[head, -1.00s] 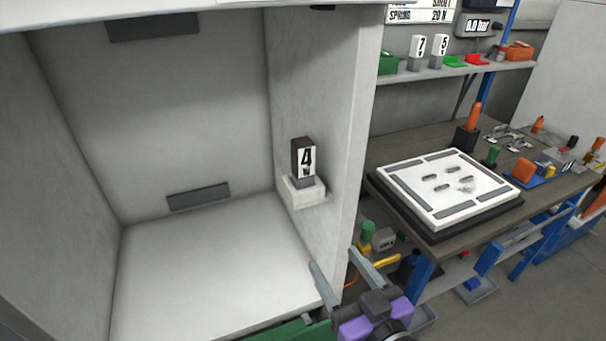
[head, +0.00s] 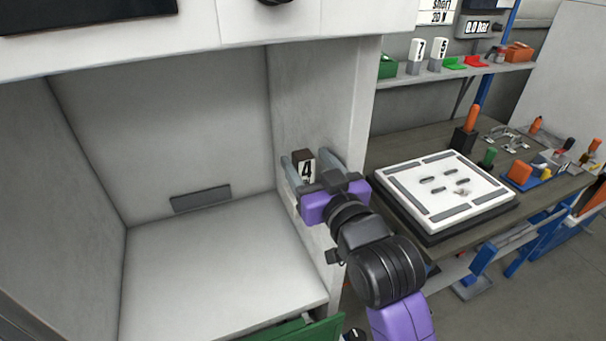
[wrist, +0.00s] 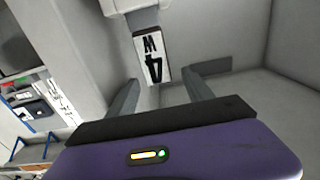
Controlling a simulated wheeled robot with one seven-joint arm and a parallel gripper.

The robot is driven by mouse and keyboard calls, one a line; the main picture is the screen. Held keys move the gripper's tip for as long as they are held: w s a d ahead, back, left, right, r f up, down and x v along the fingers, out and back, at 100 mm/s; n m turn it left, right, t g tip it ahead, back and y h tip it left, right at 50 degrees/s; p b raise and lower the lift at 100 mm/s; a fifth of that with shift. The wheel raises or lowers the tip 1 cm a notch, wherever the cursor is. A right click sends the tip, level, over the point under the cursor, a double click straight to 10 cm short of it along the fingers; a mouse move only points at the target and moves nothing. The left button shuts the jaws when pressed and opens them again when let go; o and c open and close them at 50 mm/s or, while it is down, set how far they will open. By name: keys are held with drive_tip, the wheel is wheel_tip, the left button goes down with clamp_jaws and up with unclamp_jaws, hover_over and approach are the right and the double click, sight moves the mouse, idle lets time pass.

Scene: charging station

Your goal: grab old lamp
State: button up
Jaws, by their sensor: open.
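The old lamp (head: 306,170) is a small block with a dark top and a white face marked 4. It sits in the holder on the right inner wall of the white cabinet. In the wrist view the lamp (wrist: 152,58) shows upside down, ahead of and between the fingers. My gripper (head: 312,160) is open, with one finger on each side of the lamp in the head view. Whether the fingers touch it cannot be told. The holder under the lamp is mostly hidden by my gripper in the head view; a pale part of it (wrist: 130,5) shows at the wrist view's top.
The cabinet floor (head: 215,290) is bare. The cabinet's right wall edge (head: 350,130) is close beside my gripper. A workbench on the right holds a white panel (head: 440,190) and several tools. White blocks marked 7 (head: 416,48) and 5 (head: 436,48) stand on a shelf.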

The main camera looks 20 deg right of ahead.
drive_tip(key=shift+w, duration=1.45)
drive_tip(key=shift+c, duration=0.4)
clamp_jaws()
